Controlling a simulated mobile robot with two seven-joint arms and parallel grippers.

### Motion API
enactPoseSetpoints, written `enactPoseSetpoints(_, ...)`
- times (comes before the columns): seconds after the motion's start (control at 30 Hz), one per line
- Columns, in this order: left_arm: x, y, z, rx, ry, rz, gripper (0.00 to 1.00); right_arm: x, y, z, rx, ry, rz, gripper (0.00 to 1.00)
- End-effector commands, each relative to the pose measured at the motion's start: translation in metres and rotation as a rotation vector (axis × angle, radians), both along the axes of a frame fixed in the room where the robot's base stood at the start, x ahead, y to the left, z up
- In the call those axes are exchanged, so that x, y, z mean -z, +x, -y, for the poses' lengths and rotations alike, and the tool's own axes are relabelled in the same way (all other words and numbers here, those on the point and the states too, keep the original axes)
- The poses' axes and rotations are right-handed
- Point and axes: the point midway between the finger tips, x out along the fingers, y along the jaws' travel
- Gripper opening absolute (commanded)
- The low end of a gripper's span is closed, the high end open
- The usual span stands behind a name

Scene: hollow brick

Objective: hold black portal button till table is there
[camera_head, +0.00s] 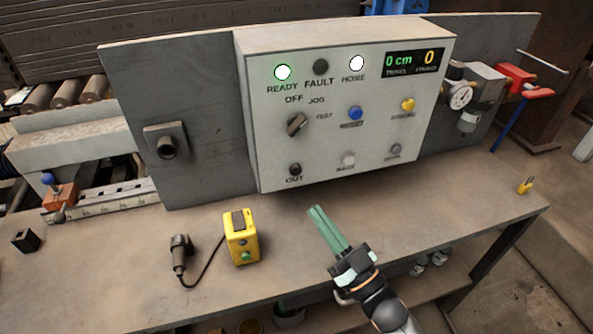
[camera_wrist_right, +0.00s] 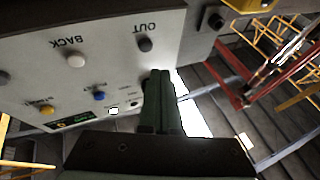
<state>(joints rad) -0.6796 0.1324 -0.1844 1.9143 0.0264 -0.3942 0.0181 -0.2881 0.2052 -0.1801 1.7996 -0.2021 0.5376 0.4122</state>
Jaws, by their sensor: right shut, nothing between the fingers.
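The black button marked OUT (camera_head: 295,169) sits at the lower left of the grey control panel (camera_head: 270,130). It also shows near the top of the right wrist view (camera_wrist_right: 145,44), upside down. My right gripper (camera_head: 316,211) has green fingers, is shut and empty, and sits over the bench in front of and below the panel. In the right wrist view its fingertips (camera_wrist_right: 158,74) appear close to the OUT button, with a gap visible. My left gripper is out of view.
A white button (camera_head: 348,160) and a rotary selector (camera_head: 297,125) are near the black button. A yellow pendant box (camera_head: 241,240) with a cable stands on the bench (camera_head: 110,280), left of my right gripper. A gauge and red-handled valve (camera_head: 515,80) are at right.

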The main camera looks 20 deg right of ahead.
Motion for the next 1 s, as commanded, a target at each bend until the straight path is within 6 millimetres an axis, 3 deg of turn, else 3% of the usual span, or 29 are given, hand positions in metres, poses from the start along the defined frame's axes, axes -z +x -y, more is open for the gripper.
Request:
enactPoseSetpoints(0.2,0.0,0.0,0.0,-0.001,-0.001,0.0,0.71,-0.016,-0.017,-0.008,-0.105,0.044,0.159,0.0)
enactPoseSetpoints(0.47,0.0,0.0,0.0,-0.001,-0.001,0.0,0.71,-0.021,-0.024,-0.01,-0.141,0.06,0.208,0.0)
enactPoseSetpoints(0.77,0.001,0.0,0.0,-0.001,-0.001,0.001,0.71,-0.02,-0.023,-0.01,-0.14,0.06,0.209,0.0)
enactPoseSetpoints(1.0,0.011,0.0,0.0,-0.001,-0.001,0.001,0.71,-0.019,-0.001,-0.011,-0.139,0.059,0.211,0.0)
